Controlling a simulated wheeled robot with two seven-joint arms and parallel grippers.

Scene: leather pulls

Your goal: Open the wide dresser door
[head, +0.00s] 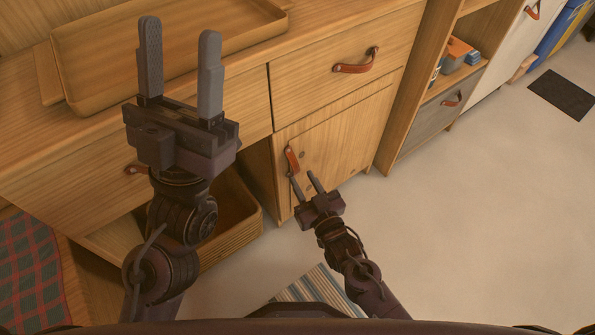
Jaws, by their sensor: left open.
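The wide dresser door (345,135) is a pale wooden panel below a drawer and looks shut, flush with the front. Its brown leather pull (291,158) hangs near the door's left edge. My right gripper (303,178) is open, with its fingers just below the pull. Its left fingertip is near the pull's lower end; I cannot tell if they touch. Nothing shows between the fingers. My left gripper (180,28) is open and empty, raised in front of the dresser top and hiding part of it.
A drawer (335,75) with a leather pull (356,62) is above the door. A wooden tray (95,55) lies on the dresser top. An open bay with a wooden bin (238,238) is left of the door.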

